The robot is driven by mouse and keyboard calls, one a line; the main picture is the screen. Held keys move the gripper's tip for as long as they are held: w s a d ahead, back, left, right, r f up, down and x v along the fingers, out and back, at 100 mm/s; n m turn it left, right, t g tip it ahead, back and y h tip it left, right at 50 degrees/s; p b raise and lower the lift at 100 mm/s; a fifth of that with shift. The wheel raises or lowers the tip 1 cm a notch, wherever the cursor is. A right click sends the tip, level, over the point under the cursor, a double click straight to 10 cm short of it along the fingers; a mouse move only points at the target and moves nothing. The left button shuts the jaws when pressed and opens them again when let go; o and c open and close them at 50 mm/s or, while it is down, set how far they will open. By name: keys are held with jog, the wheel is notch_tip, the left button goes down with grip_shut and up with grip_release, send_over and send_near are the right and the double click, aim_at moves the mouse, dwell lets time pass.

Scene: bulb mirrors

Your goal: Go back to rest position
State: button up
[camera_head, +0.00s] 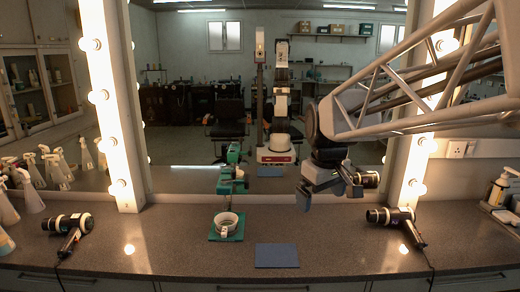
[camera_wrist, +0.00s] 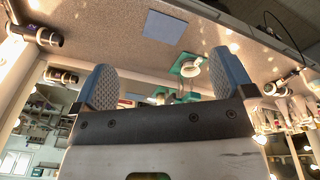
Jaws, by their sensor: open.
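My gripper (camera_head: 330,192) hangs from my arm at the right of the middle in the head view, above the counter and in front of the mirror. Its two blue-grey fingers stand wide apart, with nothing between them; they also show open in the wrist view (camera_wrist: 165,64). The flat blue mat (camera_head: 277,255) lies bare on the counter, below and left of my gripper. It also shows in the wrist view (camera_wrist: 164,27), clear of the fingers. No rest position is marked in view.
Hair dryers lie at left (camera_head: 68,230) and right (camera_head: 396,222). Spray bottles (camera_head: 30,195) stand far left. Lit bulbs frame the mirror (camera_head: 175,120).

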jog(key=s+d+f+m, duration=0.1)
jog(key=s+f+m, duration=0.1)
jog(key=s, duration=0.5)
jog(key=s+d+f+m, duration=0.2)
jog(key=s+f, duration=0.1)
jog(key=s, duration=0.5)
jog(key=s+d+f+m, duration=0.1)
jog(key=s+f+m, duration=0.1)
jog(key=s, duration=0.5)
jog(key=shift+s+d+f+t, duration=0.2)
jog(key=shift+s+f+t, duration=0.2)
jog(key=shift+f, duration=0.35)
